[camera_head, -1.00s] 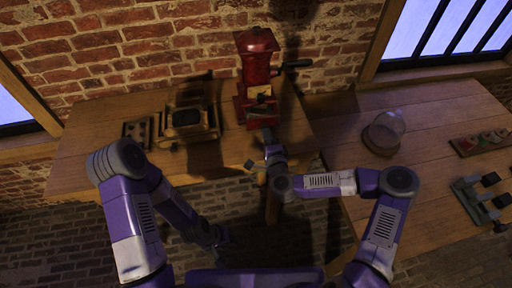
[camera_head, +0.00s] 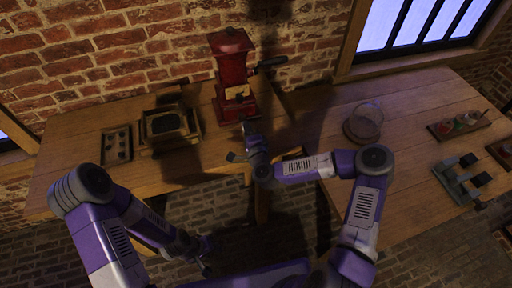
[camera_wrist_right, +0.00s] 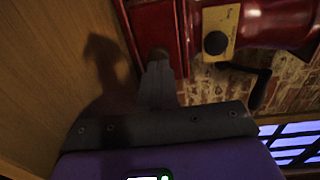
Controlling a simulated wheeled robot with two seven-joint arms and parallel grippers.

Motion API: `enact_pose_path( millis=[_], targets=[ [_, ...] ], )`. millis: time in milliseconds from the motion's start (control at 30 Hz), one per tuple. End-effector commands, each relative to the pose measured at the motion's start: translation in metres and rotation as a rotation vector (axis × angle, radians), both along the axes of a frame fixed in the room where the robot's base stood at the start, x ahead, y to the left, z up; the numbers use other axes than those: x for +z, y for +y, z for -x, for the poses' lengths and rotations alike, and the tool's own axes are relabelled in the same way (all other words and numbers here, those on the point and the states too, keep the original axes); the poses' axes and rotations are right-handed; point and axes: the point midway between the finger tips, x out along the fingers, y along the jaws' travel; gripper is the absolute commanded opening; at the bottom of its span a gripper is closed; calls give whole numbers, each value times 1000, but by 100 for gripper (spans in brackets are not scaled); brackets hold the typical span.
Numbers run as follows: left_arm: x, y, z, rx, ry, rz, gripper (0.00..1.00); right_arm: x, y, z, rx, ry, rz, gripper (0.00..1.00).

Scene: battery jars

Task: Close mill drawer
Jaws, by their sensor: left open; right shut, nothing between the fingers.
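The red mill (camera_head: 231,70) stands upright near the back edge of the left wooden table, with a brass plate (camera_head: 237,91) and a dark crank. In the right wrist view its red drawer front (camera_wrist_right: 154,22) has a small dark knob (camera_wrist_right: 159,53). My right gripper (camera_head: 246,126) is shut and empty in front of the mill's base. In the wrist view its fingertips (camera_wrist_right: 158,66) are at the knob and seem to touch it. I cannot tell whether the drawer is flush. My left gripper (camera_head: 206,269) is open, low down in front of the table, away from the mill.
A wooden box with a dark top (camera_head: 165,124) and a small tray (camera_head: 117,145) stand left of the mill. On the right table (camera_head: 405,125) are a glass dome (camera_head: 364,121), a tray of coloured pieces (camera_head: 459,125) and a grey stand (camera_head: 460,178).

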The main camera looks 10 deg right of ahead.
Motion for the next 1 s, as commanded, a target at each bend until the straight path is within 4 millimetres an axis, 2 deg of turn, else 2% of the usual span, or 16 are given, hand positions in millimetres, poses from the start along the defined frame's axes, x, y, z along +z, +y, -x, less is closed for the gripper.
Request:
enact_pose_path(
  millis=[67, 300, 500, 700, 1000],
  targets=[
    [1, 0, 0, 0, 0, 0, 43, 2, 6, 14, 18, 2, 1, 0],
    [3, 0, 0, 0, 0, 0, 43, 3, 0, 65, 18, 5, 0, 0],
    [3, 0, 0, 0, 1, 0, 43, 5, -3, 96, 18, 5, 0, 0],
    [3, 0, 0, 0, 1, 0, 43, 6, -5, 110, 17, 5, 0, 0],
    [3, 0, 0, 0, 1, 0, 43, 2, -2, 111, 31, 14, 11, 0]
  ],
)
